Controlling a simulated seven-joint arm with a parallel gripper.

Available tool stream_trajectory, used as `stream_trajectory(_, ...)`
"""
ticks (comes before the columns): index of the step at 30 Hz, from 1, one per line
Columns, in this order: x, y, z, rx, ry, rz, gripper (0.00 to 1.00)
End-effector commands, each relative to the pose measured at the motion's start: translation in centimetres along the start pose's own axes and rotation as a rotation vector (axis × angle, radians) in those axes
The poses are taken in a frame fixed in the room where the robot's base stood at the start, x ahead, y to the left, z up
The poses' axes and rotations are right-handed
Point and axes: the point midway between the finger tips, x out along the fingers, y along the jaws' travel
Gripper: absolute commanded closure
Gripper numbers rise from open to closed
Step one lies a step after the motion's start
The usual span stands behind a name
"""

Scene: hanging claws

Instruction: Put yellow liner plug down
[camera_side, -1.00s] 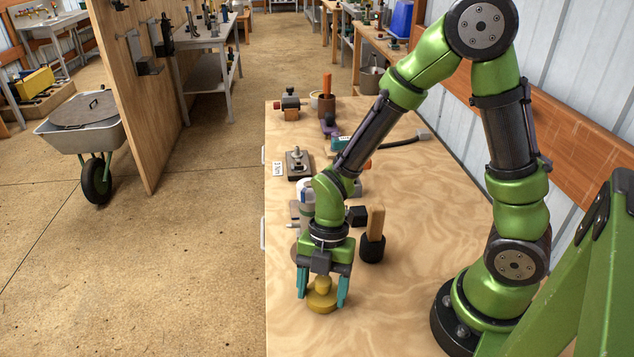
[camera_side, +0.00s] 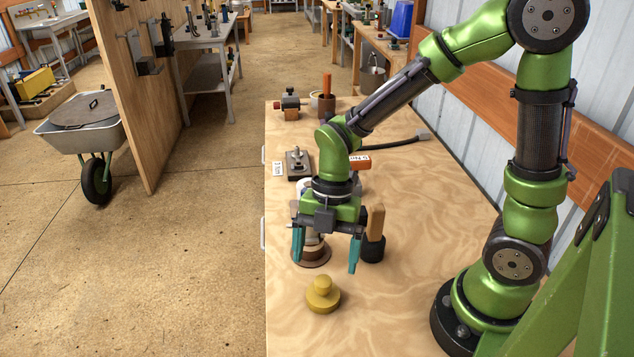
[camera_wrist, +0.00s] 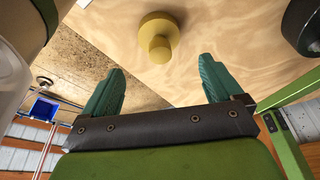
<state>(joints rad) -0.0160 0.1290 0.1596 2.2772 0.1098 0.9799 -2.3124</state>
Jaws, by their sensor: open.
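The yellow liner plug (camera_side: 322,295) stands upright on the bare wooden table near its front left edge, its knob on top. It also shows in the wrist view (camera_wrist: 159,38), beyond my fingertips and apart from them. My gripper (camera_side: 325,265) is open and empty, with its teal fingers spread wide. It hangs above and behind the plug in the side view. Both fingers also show in the wrist view (camera_wrist: 158,85), with nothing between them.
A brown round-based part (camera_side: 312,254) stands behind my fingers, partly hidden. A wooden-handled tool with a black base (camera_side: 375,232) stands close to my right finger. A dark plate fixture (camera_side: 298,164) lies farther back. The table's front and right areas are clear.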

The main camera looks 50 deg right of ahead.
Motion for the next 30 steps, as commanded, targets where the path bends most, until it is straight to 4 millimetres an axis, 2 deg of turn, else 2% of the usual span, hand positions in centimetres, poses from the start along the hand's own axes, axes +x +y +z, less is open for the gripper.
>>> stream_trajectory(3,-2.2,0.1,0.0,0.001,-0.002,0.004,0.07)
stream_trajectory(10,-4.4,0.0,0.0,0.017,-0.004,0.006,0.07)
stream_trajectory(14,-5.6,-0.3,0.1,0.157,-0.028,0.052,0.07)
stream_trajectory(23,-10.1,-1.9,0.4,0.856,-0.035,0.312,0.07)
stream_trajectory(30,-13.8,-3.9,0.5,1.512,0.16,0.571,0.07)
